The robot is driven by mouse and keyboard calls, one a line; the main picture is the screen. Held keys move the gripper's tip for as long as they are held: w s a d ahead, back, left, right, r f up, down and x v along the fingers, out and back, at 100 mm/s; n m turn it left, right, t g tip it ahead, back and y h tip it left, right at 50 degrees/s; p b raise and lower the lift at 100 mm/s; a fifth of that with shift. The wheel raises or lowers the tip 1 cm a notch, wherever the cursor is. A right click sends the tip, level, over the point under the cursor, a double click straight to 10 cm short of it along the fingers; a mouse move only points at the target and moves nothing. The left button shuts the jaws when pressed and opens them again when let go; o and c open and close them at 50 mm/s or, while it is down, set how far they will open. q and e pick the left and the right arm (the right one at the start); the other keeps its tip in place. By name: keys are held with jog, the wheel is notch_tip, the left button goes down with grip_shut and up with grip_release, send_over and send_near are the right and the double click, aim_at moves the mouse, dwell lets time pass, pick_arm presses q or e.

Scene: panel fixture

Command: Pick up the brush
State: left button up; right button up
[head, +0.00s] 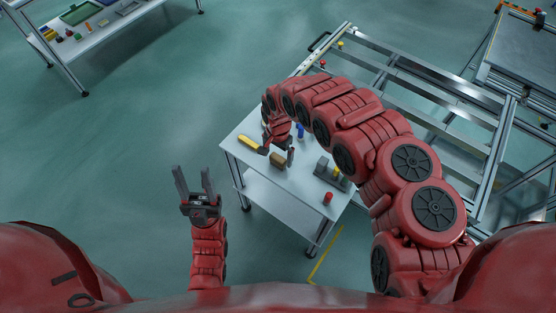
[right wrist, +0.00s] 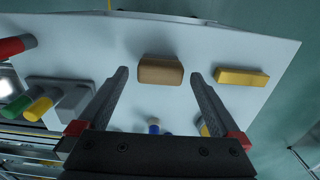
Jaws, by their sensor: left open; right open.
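A brown block-shaped object (head: 277,161), likely the brush, lies on the white table (head: 237,133); no bristles show. In the right wrist view the brown block (right wrist: 160,71) lies ahead, in line with the gap between the fingertips of my right gripper (right wrist: 157,75). My right gripper (head: 277,152) is open and empty, reaching down over the table; its height above the block is hard to tell. My left gripper (head: 194,170) is open and empty, off the table to the left.
A yellow block (right wrist: 241,77) lies beside the brown one. A grey holder (head: 332,174) with green and yellow cylinders and a red cylinder (head: 328,198) stand on the table too. A blue item (head: 300,131) is behind. A metal frame (head: 420,85) stands right of the table.

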aim_at(278, 157)
jog(key=shift+f, duration=1.7)
jog(key=shift+c, duration=0.3)
jog(key=c, duration=1.3)
jog(key=shift+o, duration=0.2)
jog(key=shift+r, duration=0.15)
